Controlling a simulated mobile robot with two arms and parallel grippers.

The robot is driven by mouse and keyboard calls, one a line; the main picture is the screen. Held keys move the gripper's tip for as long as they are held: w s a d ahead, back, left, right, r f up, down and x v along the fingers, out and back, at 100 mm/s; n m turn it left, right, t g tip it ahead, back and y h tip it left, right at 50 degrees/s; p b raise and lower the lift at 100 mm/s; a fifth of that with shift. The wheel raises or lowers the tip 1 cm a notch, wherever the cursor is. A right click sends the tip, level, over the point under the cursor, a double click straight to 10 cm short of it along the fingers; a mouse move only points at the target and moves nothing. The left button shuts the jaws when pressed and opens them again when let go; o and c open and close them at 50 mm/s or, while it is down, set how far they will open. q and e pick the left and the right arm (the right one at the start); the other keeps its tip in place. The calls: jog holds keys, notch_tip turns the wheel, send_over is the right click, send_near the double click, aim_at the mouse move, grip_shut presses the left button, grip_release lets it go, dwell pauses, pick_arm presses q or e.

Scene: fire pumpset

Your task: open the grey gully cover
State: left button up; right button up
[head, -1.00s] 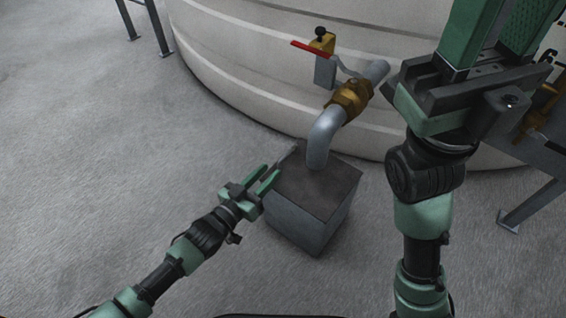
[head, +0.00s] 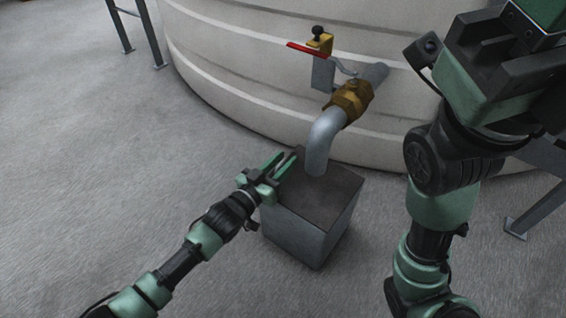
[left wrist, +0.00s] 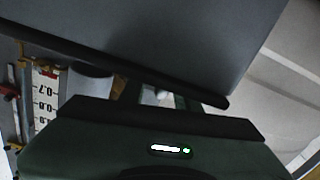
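The grey gully box (head: 300,232) stands on the floor below the pipe outlet. Its flat dark top, the cover (head: 325,198), looks level. My left gripper (head: 284,160) is at the left rear edge of that top, its green fingers apart, with nothing clearly between them. In the left wrist view a large grey face (left wrist: 150,35) with a dark edge fills the top, close to the fingers (left wrist: 165,98); I cannot tell whether they touch it. My right arm rises at the right of the head view; its fingertips are cut off or hidden.
A grey pipe (head: 323,140) with a brass coupling (head: 350,98) bends down over the box top. A valve with a red lever (head: 307,49) sits above on the large pale tank (head: 230,75). The floor (head: 90,170) at left is clear.

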pick_arm(q)
grip_shut()
jog(key=shift+s+d, duration=0.1)
dwell(1.2)
